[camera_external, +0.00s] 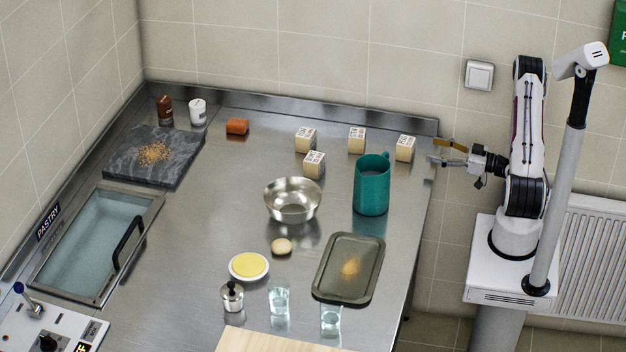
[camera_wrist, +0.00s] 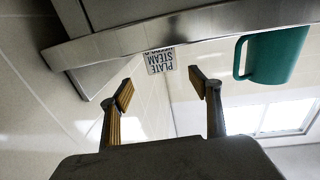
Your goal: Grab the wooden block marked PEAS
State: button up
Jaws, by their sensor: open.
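Several pale wooden blocks with dark print stand towards the back of the steel counter: one at back left (camera_external: 305,140), one in front of it (camera_external: 314,165), one in the middle (camera_external: 357,140) and one at the right (camera_external: 405,148). The print is too small to read, so I cannot tell which is marked PEAS. My gripper (camera_external: 433,149) is open and empty at the counter's right edge, just right of the rightmost block. In the wrist view my gripper (camera_wrist: 161,86) has its fingers apart with nothing between them.
A teal jug (camera_external: 371,188) stands in front of the right blocks and shows in the wrist view (camera_wrist: 276,57). A steel bowl (camera_external: 292,201) is left of it. An upside-down STEAM PLATE label (camera_wrist: 161,60) shows beyond my fingers. A raised back edge borders the counter.

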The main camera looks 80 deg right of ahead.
aim_at(414, 148)
jog(key=shift+w, duration=0.9)
jog(key=shift+w+f, duration=0.1)
jog(key=shift+w, duration=0.05)
jog(key=shift+w+f, duration=0.2)
jog(key=shift+w, duration=0.55)
jog(key=shift+w+f, duration=0.15)
jog(key=shift+w, duration=0.55)
jog(key=shift+w+d, duration=0.2)
jog(key=shift+w, duration=0.8)
jog(key=c, duration=1.3)
